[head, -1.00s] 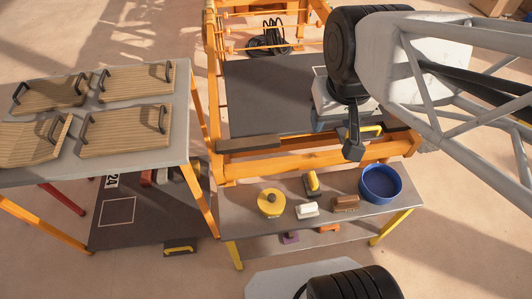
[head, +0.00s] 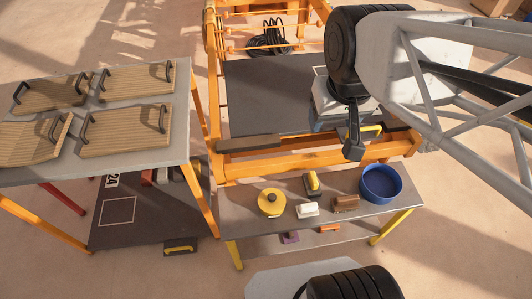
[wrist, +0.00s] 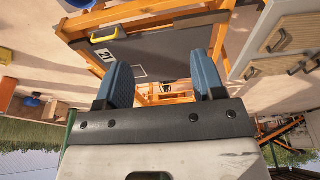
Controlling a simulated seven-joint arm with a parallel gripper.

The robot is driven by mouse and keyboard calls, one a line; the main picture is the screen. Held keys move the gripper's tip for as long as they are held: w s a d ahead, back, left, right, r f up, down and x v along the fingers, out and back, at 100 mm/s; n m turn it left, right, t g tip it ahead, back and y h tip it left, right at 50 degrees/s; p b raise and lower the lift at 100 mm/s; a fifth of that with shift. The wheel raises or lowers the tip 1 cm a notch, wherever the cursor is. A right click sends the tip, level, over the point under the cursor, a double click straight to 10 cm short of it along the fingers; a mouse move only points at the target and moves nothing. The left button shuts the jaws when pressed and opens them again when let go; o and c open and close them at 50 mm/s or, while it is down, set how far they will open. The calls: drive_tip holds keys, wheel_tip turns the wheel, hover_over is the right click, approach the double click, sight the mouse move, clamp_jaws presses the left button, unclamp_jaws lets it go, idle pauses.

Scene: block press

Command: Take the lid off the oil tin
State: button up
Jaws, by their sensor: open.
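The oil tin (head: 271,208) appears to be the yellow round tin at the left of the low grey bench in the head view. Its yellow lid with a dark knob (head: 271,197) sits on top. My gripper (wrist: 162,75) is open, its two blue fingers wide apart with nothing between them in the wrist view. In the head view my gripper is mostly hidden behind my arm, above the dark press bed, well behind the tin and apart from it. The tin is not clearly visible in the wrist view.
On the bench stand a blue bowl (head: 381,184), a brown brush (head: 345,203), a white block (head: 307,210) and a yellow-handled tool (head: 313,184). The orange press frame (head: 290,163) stands behind. Wooden boards with handles (head: 128,130) lie on the left table.

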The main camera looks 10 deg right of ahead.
drive_tip(key=w+a+f+m, duration=0.2)
drive_tip(key=w+f, duration=0.5)
drive_tip(key=f, duration=0.2)
drive_tip(key=m+g, duration=0.3)
drive_tip(key=m, duration=0.4)
hover_over(272, 196)
wheel_tip(272, 196, down, 32)
drive_tip(key=shift+f, duration=0.1)
drive_tip(key=shift+a+f, duration=0.1)
drive_tip(key=shift+f, duration=0.25)
drive_tip(key=shift+f, duration=0.1)
drive_tip(key=shift+f, duration=1.15)
drive_tip(key=shift+f, duration=0.15)
